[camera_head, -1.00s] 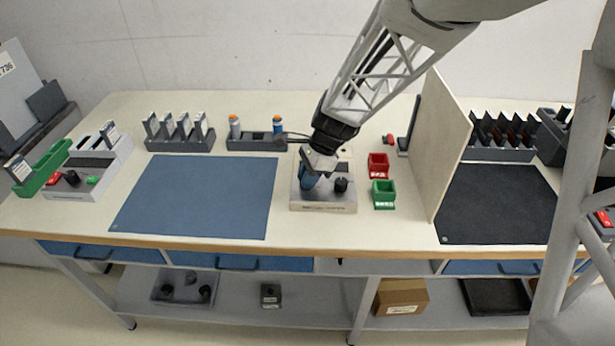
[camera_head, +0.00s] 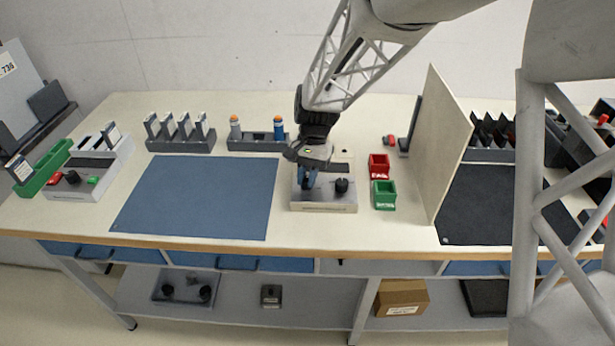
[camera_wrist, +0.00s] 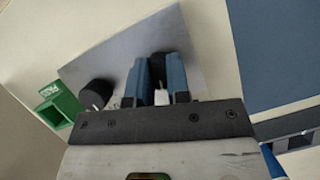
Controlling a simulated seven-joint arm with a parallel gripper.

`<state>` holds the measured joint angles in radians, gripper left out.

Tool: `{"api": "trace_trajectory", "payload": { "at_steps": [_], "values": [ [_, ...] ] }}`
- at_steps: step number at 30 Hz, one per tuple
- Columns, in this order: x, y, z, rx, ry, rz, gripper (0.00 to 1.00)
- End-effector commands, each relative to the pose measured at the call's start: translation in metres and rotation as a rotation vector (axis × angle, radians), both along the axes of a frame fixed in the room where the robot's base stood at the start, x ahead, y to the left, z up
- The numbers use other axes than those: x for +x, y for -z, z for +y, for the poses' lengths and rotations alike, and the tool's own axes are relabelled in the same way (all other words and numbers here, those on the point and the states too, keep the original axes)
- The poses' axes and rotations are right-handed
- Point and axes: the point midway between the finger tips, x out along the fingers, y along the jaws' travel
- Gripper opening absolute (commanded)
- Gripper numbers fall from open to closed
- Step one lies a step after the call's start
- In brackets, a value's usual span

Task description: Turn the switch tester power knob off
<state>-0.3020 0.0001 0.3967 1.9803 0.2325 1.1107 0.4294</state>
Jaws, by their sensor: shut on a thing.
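The tester (camera_head: 322,207) is a low grey metal box near the front middle of the bench. A black knob (camera_head: 341,185) stands free on its right side in the head view. My gripper (camera_head: 308,180) points down over the left part of the box. Its blue fingers are shut on a second black knob (camera_wrist: 157,66), seen between them in the wrist view. The fingers hide most of this knob in the head view, and its pointer position cannot be read. The free knob (camera_wrist: 97,93) is left of the fingers in the wrist view.
Red (camera_head: 379,166) and green (camera_head: 383,194) bins stand just right of the tester. An upright panel (camera_head: 442,150) is farther right. A blue mat (camera_head: 200,195) lies clear at left. A rack with bottles (camera_head: 257,141) stands behind. Another device (camera_head: 78,180) is far left.

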Motion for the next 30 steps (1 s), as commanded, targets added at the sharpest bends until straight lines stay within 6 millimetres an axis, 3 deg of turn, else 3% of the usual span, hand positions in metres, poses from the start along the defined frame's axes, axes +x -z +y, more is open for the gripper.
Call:
{"api": "trace_trajectory", "payload": {
  "at_steps": [12, 29, 30],
  "values": [
    [-0.0015, 0.0033, 0.0011, 0.000, -0.247, 0.005, 0.00],
    [-0.0017, 0.0037, 0.0008, -0.001, -0.285, 0.005, 0.00],
    [-0.0017, 0.0037, 0.0008, -0.001, -0.285, 0.005, 0.23]
  ]
}}
